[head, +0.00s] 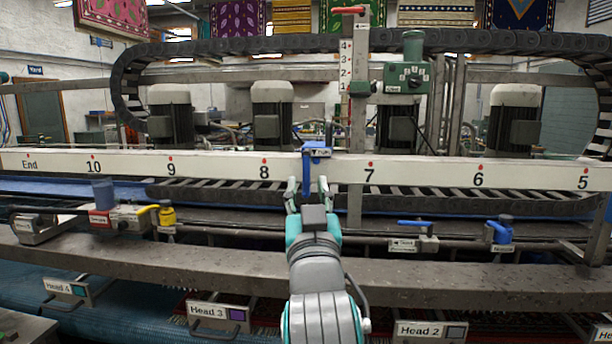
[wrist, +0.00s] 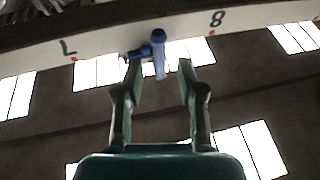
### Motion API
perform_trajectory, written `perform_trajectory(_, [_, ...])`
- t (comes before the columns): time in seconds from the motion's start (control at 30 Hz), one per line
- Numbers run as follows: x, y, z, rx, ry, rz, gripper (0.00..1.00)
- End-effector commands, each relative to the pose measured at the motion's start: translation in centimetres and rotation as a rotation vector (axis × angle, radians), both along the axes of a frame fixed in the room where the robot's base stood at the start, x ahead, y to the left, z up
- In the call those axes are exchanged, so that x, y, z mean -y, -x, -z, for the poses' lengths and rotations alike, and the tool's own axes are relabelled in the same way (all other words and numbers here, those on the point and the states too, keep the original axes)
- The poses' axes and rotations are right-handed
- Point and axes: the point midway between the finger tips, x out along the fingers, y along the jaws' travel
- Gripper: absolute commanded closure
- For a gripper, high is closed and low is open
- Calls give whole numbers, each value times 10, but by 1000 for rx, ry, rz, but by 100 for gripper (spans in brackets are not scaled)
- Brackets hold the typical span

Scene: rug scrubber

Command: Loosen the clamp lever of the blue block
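The blue block (head: 318,151) sits on the white numbered beam (head: 220,163) between marks 8 and 7. A blue clamp lever (head: 307,168) hangs down at its left side. My gripper (head: 308,184) is open just below the block, its fingers pointing up at the beam. The block's far side is hidden.
A green unit (head: 405,77) and a scale post with a red handle (head: 350,10) stand behind the beam. Below are a yellow valve (head: 166,213), a blue valve (head: 501,231) and a dark front rail (head: 430,268). Labelled head handles hang lower.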

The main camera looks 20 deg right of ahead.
Motion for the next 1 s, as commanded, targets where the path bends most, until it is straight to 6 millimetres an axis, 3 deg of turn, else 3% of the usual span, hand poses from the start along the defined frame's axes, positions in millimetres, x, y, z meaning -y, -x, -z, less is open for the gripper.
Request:
perform_trajectory(0.3, [10,-34,-15,0,1,1,61])
perform_trajectory(0.67, [11,-39,-16,-1,0,0,61])
perform_trajectory(0.83, [11,-39,-16,-1,0,0,99])
perform_trajectory(1.0, [11,-39,-16,-1,0,0,100])
